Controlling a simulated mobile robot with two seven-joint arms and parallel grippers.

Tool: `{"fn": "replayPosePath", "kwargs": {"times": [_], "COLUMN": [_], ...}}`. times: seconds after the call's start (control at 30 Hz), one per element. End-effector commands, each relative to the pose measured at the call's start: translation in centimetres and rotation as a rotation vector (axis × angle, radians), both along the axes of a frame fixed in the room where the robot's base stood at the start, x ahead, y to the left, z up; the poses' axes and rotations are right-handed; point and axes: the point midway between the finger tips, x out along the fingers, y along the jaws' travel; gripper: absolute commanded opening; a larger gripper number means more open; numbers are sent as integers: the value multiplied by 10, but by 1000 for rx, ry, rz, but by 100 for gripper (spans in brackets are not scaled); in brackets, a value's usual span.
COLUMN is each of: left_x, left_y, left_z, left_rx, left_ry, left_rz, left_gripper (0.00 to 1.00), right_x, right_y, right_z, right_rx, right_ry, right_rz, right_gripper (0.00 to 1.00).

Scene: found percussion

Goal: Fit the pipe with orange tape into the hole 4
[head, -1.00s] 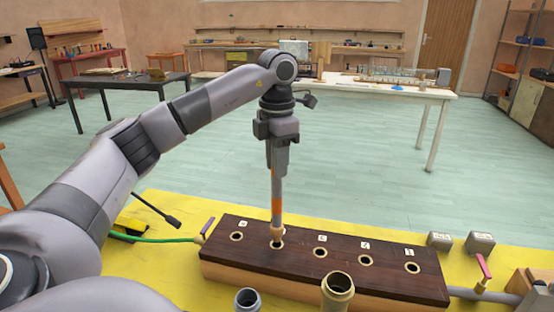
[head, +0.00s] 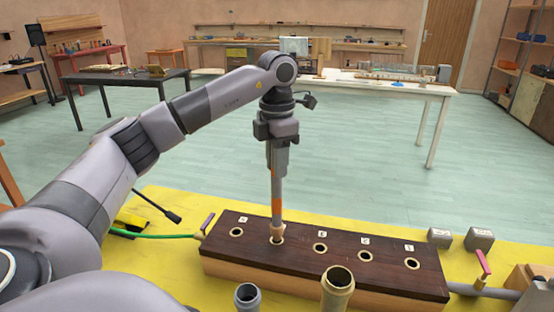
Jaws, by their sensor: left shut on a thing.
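The pipe with orange tape (head: 276,206) is upright, grey above and orange lower down, with a pale collar near its bottom. My left gripper (head: 278,170) is shut on its upper part. The pipe's lower end is at the second hole from the left (head: 276,240) in the dark wooden block (head: 300,262). I cannot tell how far, if at all, it is inside. The number label of that hole is hidden behind the pipe. The other holes are empty, with small labels too blurred to read surely. My right gripper is out of view.
Two open tubes, one grey (head: 247,296) and one brass-coloured (head: 338,290), stand in front of the block. A green hose (head: 150,235) lies left and two grey blocks (head: 479,239) lie right on the yellow surface (head: 400,226). The space behind the block is clear.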

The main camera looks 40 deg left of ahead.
Motion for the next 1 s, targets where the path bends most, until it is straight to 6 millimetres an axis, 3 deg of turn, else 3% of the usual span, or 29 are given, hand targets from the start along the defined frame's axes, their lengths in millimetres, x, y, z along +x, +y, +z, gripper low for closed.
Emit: {"fn": "replayPosePath", "kwargs": {"times": [1.0], "left_x": [0], "left_y": [0], "left_z": [-25], "left_rx": [1], "left_ry": [-1], "left_rz": [0], "left_gripper": [0], "right_x": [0], "right_y": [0], "right_z": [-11], "right_rx": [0], "right_ry": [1], "right_rz": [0], "right_gripper": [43]}}
